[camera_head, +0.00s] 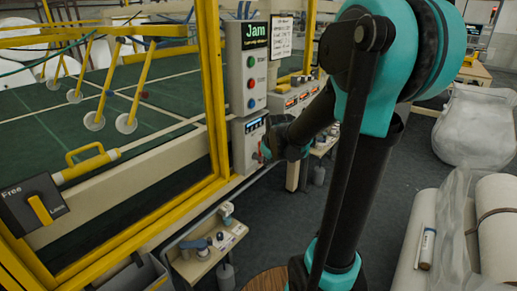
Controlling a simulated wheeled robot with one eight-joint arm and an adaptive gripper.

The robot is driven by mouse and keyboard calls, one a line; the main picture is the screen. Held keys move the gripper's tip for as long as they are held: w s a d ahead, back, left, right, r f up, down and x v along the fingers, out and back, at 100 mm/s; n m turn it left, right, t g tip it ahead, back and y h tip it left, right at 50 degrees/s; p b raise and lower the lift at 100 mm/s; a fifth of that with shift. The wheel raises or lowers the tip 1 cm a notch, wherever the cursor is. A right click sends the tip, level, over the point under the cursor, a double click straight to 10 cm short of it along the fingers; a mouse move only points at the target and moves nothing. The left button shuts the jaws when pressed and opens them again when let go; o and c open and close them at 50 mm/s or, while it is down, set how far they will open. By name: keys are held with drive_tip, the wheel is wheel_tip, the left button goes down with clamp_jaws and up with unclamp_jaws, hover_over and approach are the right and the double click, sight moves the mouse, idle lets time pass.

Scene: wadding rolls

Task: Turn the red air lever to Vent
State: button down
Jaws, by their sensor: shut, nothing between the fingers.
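A grey box (244,148) with a small lit display hangs on the machine's post, below the Jam panel. A small bit of red (262,153) shows at its right edge, by my gripper; it may be the red air lever, but its shape and setting are too small and covered to read. My gripper (270,146) is shut and empty, at the right side of this box. It touches or nearly touches the red part; I cannot tell which. My arm reaches in from the right and hides what lies behind it. No Vent label is readable.
The Jam panel (247,68) carries green, red and blue buttons. A yellow frame (213,100) stands left of it. A black switch box (32,205) reads Free and Lock. A small shelf (207,252) holds fittings below. White rolls (495,220) lie at right.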

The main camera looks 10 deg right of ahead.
drive_tip(key=w+a+r+n+t, duration=0.1)
drive_tip(key=w+a+n, duration=0.1)
drive_tip(key=w, duration=1)
drive_tip(key=shift+w+r+n, duration=0.35)
drive_tip(key=shift+w+n, duration=0.05)
drive_tip(key=shift+n, duration=0.4)
drive_tip(key=shift+a, duration=0.1)
drive_tip(key=w+d+f, duration=0.2)
drive_tip(key=w+f, duration=0.6)
drive_tip(key=w, duration=0.1)
drive_tip(key=shift+w, duration=0.2)
drive_tip(key=shift+w+d+r+y, duration=0.1)
drive_tip(key=shift+d+r+y, duration=0.05)
drive_tip(key=shift+y, duration=0.15)
